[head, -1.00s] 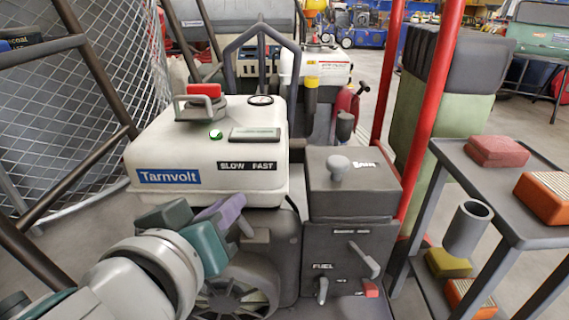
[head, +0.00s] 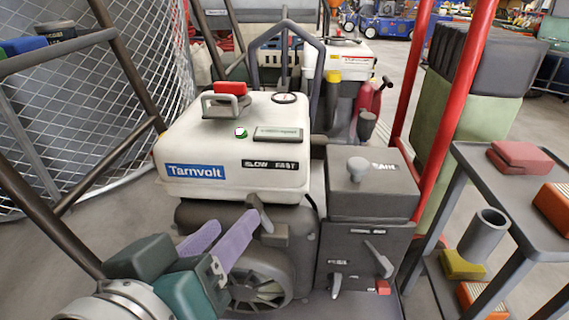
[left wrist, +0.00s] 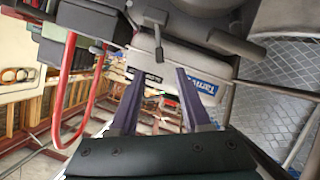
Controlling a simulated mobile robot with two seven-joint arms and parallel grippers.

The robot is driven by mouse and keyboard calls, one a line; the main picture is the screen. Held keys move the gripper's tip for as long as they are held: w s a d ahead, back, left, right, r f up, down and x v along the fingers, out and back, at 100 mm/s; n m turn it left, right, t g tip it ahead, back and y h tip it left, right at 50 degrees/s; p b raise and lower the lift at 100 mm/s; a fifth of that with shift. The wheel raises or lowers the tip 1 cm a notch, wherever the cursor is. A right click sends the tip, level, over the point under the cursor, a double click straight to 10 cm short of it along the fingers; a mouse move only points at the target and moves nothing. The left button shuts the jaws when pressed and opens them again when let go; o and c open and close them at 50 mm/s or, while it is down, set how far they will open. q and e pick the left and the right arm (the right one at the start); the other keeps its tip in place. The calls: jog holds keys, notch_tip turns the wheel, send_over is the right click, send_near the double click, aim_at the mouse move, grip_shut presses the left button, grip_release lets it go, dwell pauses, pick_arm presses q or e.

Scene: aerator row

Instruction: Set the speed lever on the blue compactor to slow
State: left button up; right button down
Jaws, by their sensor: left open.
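The machine before me has a white tank (head: 230,140) with a blue Tarnvolt plate (head: 195,171) and a dark grey body. Its casing is not blue. A SLOW/FAST label (head: 270,165) is on the tank's front, SLOW on the left. A dark grey lever (head: 261,214) stands below it, its top leaning left. My left gripper (head: 234,222) is open, its purple fingers just left of the lever. I cannot tell whether they touch. In the left wrist view the gripper (left wrist: 160,75) is empty, with a dark lever (left wrist: 156,30) beyond the fingertips. My right gripper is not in view.
A grey box panel (head: 365,225) with a knob and small levers adjoins the right side. A red upright frame (head: 453,120) and a grey cart (head: 505,190) stand further right. Dark bars (head: 120,90) and wire mesh are at left. A blue machine (head: 362,28) stands far back.

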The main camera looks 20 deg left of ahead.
pick_arm(q)
jog(key=shift+v, duration=1.55)
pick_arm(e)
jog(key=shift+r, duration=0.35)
